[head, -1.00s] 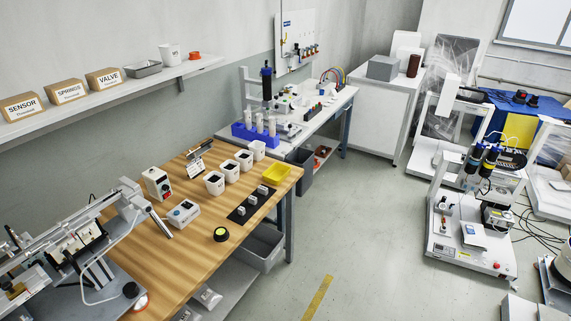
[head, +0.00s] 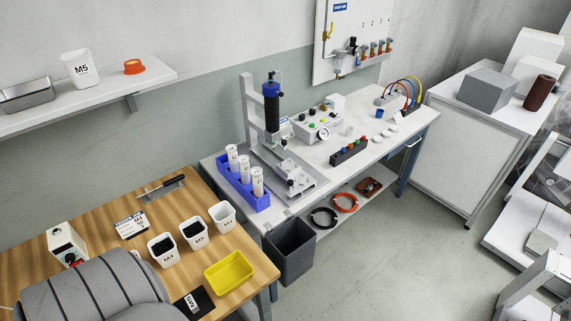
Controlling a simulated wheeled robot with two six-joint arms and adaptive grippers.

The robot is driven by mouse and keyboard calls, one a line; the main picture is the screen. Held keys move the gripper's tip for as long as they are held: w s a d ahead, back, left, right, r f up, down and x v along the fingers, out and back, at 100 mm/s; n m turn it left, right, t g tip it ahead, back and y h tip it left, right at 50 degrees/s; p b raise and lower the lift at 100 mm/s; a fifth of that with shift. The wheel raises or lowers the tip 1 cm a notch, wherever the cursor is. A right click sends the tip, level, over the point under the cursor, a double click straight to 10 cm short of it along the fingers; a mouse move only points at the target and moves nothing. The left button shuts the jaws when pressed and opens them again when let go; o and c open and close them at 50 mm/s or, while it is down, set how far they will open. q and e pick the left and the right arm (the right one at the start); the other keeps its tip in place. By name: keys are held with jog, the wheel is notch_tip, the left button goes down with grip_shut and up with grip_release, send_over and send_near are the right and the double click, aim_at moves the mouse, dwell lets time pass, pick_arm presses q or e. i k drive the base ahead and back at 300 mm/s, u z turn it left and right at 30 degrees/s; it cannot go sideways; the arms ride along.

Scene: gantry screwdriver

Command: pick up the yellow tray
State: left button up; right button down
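The yellow tray (head: 229,272) is a small, open, empty rectangular bin. It sits on the right part of the wooden workbench (head: 255,262), near its right corner, in the head view. A black mat (head: 203,305) with a small labelled white block lies just in front of it to the left. Neither of my grippers shows in the head view.
White cups of dark parts (head: 194,233) stand just behind and left of the tray. A control box (head: 66,245) is further left. A rounded grey ribbed shape (head: 95,290) covers the bench's lower left. A grey bin (head: 290,252) stands beyond the bench's right edge.

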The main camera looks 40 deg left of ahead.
aim_at(231, 272)
jog(key=i, duration=2.75)
jog(key=u, duration=4.05)
jog(key=i, duration=0.45)
